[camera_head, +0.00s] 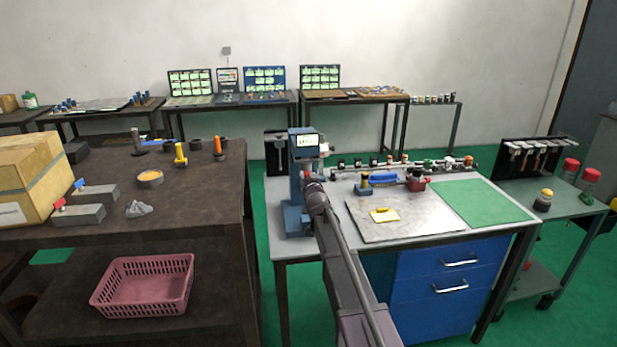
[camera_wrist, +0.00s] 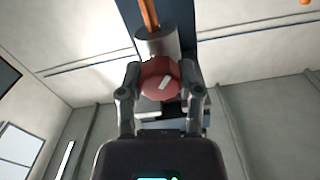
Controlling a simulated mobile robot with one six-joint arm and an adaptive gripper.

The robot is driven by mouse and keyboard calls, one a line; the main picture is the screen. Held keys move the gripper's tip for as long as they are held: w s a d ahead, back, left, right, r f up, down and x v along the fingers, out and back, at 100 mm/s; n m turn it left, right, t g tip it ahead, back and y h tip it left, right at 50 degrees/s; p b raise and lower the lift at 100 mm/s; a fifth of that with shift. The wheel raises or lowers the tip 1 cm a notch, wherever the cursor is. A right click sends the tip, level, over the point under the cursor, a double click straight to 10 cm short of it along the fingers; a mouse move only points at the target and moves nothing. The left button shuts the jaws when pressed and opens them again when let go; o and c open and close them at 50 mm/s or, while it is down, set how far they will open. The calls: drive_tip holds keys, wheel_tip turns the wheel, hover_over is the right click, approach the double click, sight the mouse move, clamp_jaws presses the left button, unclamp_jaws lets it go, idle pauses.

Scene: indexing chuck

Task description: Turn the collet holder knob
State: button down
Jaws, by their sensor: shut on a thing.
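The red knob (camera_wrist: 160,87) with a white mark is in the middle of the wrist view, on the front of a grey cylinder (camera_wrist: 157,42). The white mark is tilted. My gripper (camera_wrist: 161,75) has one finger on each side of the knob and is shut on it. In the head view, my arm reaches to a blue upright machine (camera_head: 295,215) with a small display at the left end of the bench. My arm hides the knob and the fingertips there.
The grey bench (camera_head: 450,240) holds a metal plate (camera_head: 370,228) with a yellow item, a green mat (camera_head: 480,205) and a row of small holders behind. A dark table (camera_head: 200,205) with a cardboard box (camera_head: 30,180) stands to the left. A tool cart (camera_head: 560,215) is at right.

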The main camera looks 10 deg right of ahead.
idle(0.3)
drive_tip(key=shift+c, duration=1.3)
unclamp_jaws()
drive_tip(key=shift+f, duration=0.1)
drive_tip(key=shift+s, duration=0.1)
drive_tip(key=s, duration=1.1)
drive_tip(key=shift+s, duration=0.4)
